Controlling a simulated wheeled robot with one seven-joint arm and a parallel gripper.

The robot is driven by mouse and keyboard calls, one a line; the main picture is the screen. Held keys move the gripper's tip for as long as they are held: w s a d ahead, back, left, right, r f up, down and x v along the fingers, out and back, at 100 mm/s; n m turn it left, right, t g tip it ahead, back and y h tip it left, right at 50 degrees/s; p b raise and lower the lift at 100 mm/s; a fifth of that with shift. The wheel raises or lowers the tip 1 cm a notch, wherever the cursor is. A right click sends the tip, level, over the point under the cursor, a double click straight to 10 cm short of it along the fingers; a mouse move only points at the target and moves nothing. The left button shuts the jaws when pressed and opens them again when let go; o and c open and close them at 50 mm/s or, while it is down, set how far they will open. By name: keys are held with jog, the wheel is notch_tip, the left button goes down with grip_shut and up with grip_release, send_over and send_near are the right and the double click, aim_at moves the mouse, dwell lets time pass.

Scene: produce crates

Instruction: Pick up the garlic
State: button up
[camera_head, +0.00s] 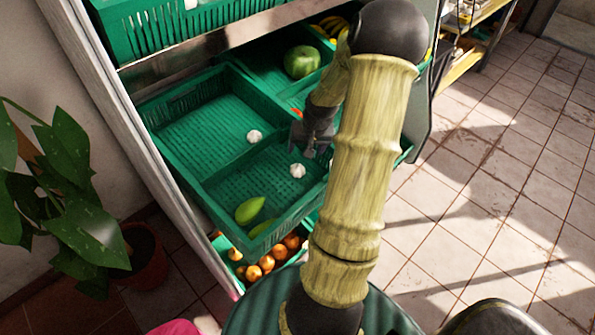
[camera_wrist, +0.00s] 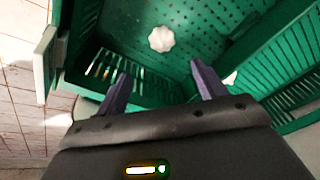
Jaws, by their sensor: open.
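A white garlic bulb (camera_head: 297,170) lies on the floor of the front green crate, just below my gripper (camera_head: 312,150) in the head view. A second white garlic bulb (camera_head: 254,136) lies in the green crate behind it. In the wrist view a garlic bulb (camera_wrist: 161,38) sits on the perforated crate floor, beyond and between the fingertips of my gripper (camera_wrist: 160,70). The fingers are apart with nothing between them. A small white piece (camera_wrist: 230,78) shows beside the right finger, mostly hidden. My arm covers part of the crates' right side.
Green cucumber-like vegetables (camera_head: 250,210) lie at the near end of the front crate. A watermelon (camera_head: 302,62) sits in a back crate. Orange fruit (camera_head: 266,262) fills a lower crate. Crate walls (camera_wrist: 95,65) stand close around my gripper. A potted plant (camera_head: 85,215) stands left.

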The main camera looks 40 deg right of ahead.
aim_at(299, 167)
jog(key=x, duration=0.7)
jog(key=shift+w+f, duration=0.15)
jog(key=shift+f, duration=0.15)
jog(key=x, duration=0.4)
jog(key=shift+a+f+b, duration=0.15)
jog(key=shift+a+b, duration=0.15)
jog(key=shift+a, duration=0.05)
jog(key=shift+w+f, duration=0.1)
jog(key=shift+f, duration=0.35)
jog(key=shift+c, duration=0.4)
jog(key=c, duration=1)
